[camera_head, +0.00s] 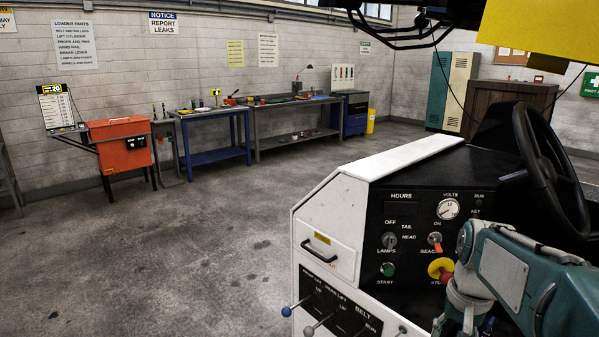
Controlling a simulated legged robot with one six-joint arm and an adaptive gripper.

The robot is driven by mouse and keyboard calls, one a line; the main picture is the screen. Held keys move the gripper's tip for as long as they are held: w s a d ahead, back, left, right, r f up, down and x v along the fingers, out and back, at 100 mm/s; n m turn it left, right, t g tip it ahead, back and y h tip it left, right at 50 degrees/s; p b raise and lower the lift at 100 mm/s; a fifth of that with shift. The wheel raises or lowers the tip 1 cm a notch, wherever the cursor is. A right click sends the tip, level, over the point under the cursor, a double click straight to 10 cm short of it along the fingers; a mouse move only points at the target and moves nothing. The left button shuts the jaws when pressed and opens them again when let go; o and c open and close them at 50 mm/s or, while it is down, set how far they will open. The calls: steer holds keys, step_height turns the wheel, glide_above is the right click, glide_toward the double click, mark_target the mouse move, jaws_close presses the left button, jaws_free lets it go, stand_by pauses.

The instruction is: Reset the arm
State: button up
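My teal and grey arm (520,272) reaches in from the lower right, in front of the loader's control panel (404,215). It bends at a joint and runs down to the bottom edge. The fingers of my gripper do not show, so I cannot see whether it holds anything. The panel carries a red-yellow stop knob (440,269), a green start button (388,269), a lamp switch (389,240), an orange-red switch (435,238) and a volts gauge (448,209). The arm partly covers the panel's right side.
A black steering wheel (548,165) stands close behind the arm. Levers (297,305) stick out at the panel's lower left. Open concrete floor (190,245) lies to the left. An orange-red chest (120,146) and workbenches (215,155) line the far wall.

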steer(key=s+a+r+n+t, duration=0.1)
steer(key=s+a+n+t, duration=0.4)
steer(key=s+a, duration=0.6)
steer(key=shift+s+a, duration=0.2)
steer(key=shift+s, duration=0.35)
steer(key=shift+r, duration=0.1)
